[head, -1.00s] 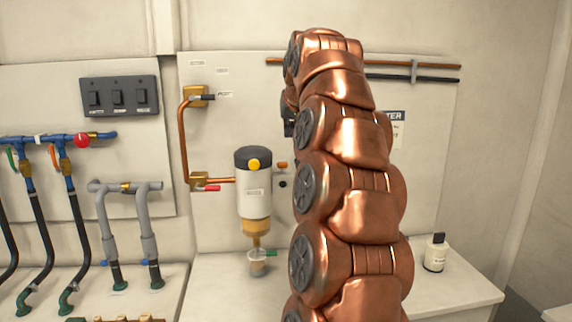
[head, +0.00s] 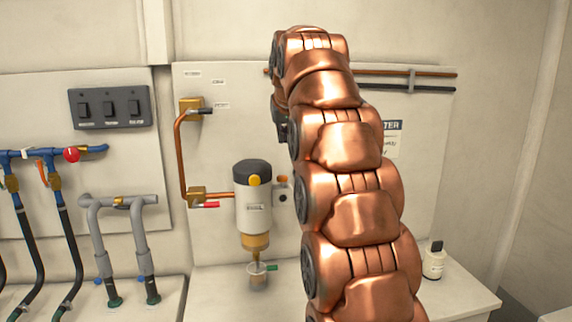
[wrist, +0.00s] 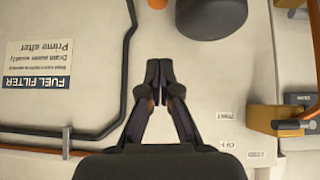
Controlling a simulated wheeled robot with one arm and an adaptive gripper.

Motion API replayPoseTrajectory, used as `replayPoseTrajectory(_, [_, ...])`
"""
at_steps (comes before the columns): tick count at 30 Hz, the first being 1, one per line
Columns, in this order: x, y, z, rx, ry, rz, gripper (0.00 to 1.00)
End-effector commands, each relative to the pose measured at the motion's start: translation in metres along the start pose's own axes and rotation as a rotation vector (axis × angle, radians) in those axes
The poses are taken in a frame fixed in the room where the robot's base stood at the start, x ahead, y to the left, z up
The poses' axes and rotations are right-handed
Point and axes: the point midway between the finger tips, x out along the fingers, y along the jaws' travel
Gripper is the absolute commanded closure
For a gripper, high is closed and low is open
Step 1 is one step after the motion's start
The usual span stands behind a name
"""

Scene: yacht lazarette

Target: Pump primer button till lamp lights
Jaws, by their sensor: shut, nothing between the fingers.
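The fuel filter (head: 253,208) is a pale cylinder with a black top and an amber bowl, fixed to the wall panel. A round yellow button (head: 254,181) is on the front of its black head. My gripper (wrist: 158,68) is shut and empty in front of the panel. In the wrist view, the filter's black head (wrist: 212,18) is at the top, apart from the fingertips. In the head view my arm mostly hides the gripper.
A copper pipe with brass valves (head: 192,107) runs left of the filter. A small cup (head: 258,277) stands below the bowl. A white bottle (head: 433,262) stands on the right of the counter. The FUEL FILTER sign (wrist: 38,65) and a dark pipe (wrist: 121,70) are beside the gripper.

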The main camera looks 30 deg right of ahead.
Motion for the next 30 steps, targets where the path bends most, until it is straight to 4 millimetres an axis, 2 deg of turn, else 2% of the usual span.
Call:
replayPoseTrajectory(8, [0.02,0.001,-0.001,0.001,-0.001,0.002,1.0])
replayPoseTrajectory(22, [0.099,0.002,-0.001,0.001,-0.004,0.002,1.0])
replayPoseTrajectory(30, [0.111,0.002,0.013,0.001,-0.002,0.002,1.0])
